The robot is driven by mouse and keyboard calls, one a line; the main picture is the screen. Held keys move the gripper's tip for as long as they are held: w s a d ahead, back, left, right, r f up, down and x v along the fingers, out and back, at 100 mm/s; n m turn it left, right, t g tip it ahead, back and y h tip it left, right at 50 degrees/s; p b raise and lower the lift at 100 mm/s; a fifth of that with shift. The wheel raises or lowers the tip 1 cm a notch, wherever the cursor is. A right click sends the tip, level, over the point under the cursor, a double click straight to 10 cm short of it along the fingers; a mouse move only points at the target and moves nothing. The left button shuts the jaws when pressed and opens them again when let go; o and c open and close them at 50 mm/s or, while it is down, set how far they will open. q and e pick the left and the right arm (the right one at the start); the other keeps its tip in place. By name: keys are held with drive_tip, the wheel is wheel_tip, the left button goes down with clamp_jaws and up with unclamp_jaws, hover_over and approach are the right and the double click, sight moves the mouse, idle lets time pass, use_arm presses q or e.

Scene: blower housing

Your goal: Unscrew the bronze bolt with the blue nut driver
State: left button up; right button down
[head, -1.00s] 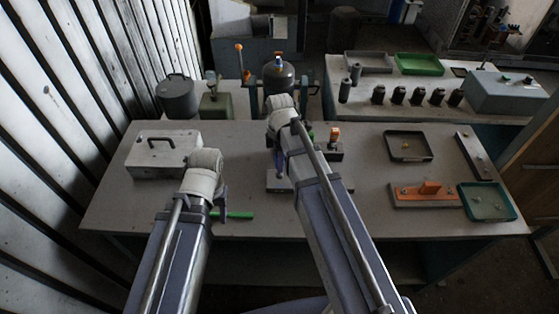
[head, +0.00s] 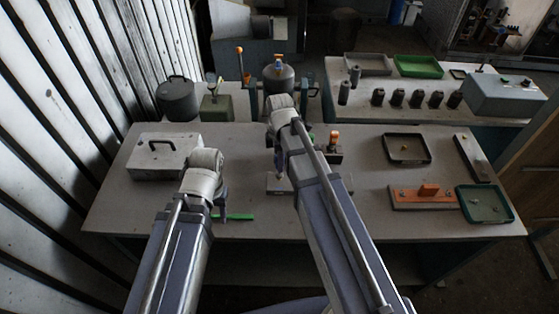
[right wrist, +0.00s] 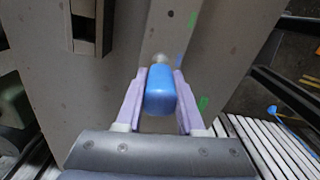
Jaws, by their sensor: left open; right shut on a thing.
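My right gripper (right wrist: 160,98) is shut on the blue nut driver (right wrist: 160,92), its fingers on either side of the blue handle. A round metallic end (right wrist: 160,60) shows just beyond the handle, over a grey bar-shaped surface with blue and green marks. I cannot tell whether the driver is seated on a bolt; no bronze bolt can be made out there. In the head view my right gripper (head: 279,172) is over a pale grey plate (head: 282,187), partly hidden by my arm. My left gripper (head: 220,203) is open, beside a green-handled tool (head: 236,217) on the bench.
A pale box (head: 160,165) is at the bench's left. An orange-handled block (head: 334,148), a dark tray (head: 404,159) with a small bronze-coloured piece, an orange fixture (head: 424,197) and a green tray (head: 495,214) stand at right. The bench between centre and trays is partly free.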

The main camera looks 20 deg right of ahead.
drive_tip(key=shift+r+p, duration=0.7)
drive_tip(key=shift+r, duration=0.15)
wheel_tip(320, 180, up, 5)
drive_tip(key=p, duration=0.5)
drive_tip(key=shift+r, duration=0.1)
